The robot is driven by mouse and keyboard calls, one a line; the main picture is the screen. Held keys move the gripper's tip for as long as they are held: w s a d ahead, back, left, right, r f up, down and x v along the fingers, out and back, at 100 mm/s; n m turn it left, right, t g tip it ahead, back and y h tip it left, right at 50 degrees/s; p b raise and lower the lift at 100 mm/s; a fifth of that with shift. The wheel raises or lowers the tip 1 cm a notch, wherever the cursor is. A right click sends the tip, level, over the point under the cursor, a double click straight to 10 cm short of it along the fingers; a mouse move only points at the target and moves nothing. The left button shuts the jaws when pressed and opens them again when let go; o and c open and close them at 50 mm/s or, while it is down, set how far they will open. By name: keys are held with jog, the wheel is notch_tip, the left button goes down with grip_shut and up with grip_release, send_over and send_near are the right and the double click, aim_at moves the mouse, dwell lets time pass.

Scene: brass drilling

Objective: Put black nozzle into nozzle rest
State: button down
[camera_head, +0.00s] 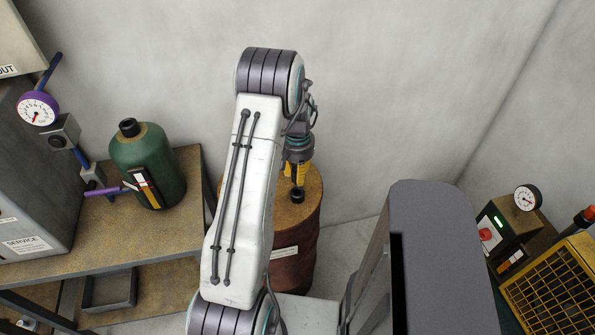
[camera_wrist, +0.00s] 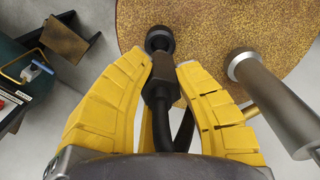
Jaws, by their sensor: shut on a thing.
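My gripper (camera_wrist: 164,66), with yellow segmented fingers, is shut on the black nozzle (camera_wrist: 160,88). The nozzle's round tip sticks out past the fingertips, and a dark hose or handle loops back between the fingers. In the head view my gripper (camera_head: 296,172) points down, with the black nozzle (camera_head: 297,195) below it, over the rusty drum's top. A grey tube (camera_wrist: 275,100) with a pale-rimmed dark end lies to the right of the gripper in the wrist view, apart from the nozzle. I cannot tell whether it is the nozzle rest.
The rusty drum (camera_head: 296,250) stands against the wall, partly behind my arm. To its left, a workbench (camera_head: 165,235) holds a green canister (camera_head: 148,165) and a purple gauge (camera_head: 38,108). At the right are another gauge (camera_head: 528,198) and a yellow grille (camera_head: 550,290).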

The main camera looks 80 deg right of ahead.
jog(key=shift+f+b, duration=2)
jog(key=shift+f, duration=0.7)
jog(key=shift+c, duration=1.7)
grip_release()
jog(key=shift+r, duration=0.2)
jog(key=shift+r+p, duration=2.1)
jog(key=shift+r, duration=1.25)
